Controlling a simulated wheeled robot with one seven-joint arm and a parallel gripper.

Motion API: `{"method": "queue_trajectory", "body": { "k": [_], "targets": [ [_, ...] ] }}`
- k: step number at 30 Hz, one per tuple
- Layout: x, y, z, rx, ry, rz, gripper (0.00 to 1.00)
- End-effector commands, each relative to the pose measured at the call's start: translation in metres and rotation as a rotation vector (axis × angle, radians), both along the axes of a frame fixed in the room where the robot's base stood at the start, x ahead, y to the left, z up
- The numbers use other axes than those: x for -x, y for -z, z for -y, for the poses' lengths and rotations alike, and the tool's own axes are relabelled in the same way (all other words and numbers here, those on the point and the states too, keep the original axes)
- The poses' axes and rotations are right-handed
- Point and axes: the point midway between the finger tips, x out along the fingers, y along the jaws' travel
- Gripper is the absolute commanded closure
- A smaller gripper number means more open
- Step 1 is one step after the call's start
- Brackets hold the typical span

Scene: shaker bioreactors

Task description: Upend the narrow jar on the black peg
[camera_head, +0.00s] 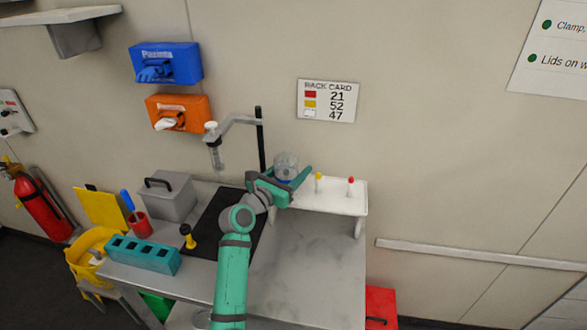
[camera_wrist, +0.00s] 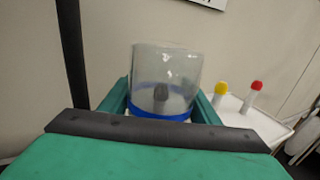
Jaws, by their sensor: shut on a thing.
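The jar (camera_head: 287,161) is a clear cylinder with a blue band around its lower end. It stands upright in line, over the left end of the white rack (camera_head: 335,201). My gripper (camera_head: 291,172) is shut on it, with one teal finger on each side near the blue band. In the wrist view the jar (camera_wrist: 165,65) fills the middle. A dark peg (camera_wrist: 161,94) shows through its clear wall, and it appears to be inside the jar. I cannot tell whether the jar's upper end is open or closed, or whether it touches the rack.
A yellow-topped peg (camera_head: 318,183) and a red-topped peg (camera_head: 350,186) stand on the rack, right of the jar. A black stand (camera_head: 260,135) with a clamp arm rises behind left. A teal block (camera_head: 142,254) and grey box (camera_head: 170,196) lie left. The front counter is clear.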

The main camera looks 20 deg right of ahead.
Motion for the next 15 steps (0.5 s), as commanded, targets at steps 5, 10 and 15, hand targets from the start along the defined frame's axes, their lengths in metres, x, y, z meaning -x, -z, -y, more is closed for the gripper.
{"method": "queue_trajectory", "body": {
  "k": [5, 10, 15],
  "targets": [
    [0.0004, 0.0131, 0.0007, -0.010, 0.002, -0.019, 0.22],
    [0.0007, 0.0144, 0.0011, -0.012, 0.003, -0.020, 0.22],
    [0.0040, 0.0146, -0.0049, -0.012, 0.002, -0.020, 0.22]
  ]
}}
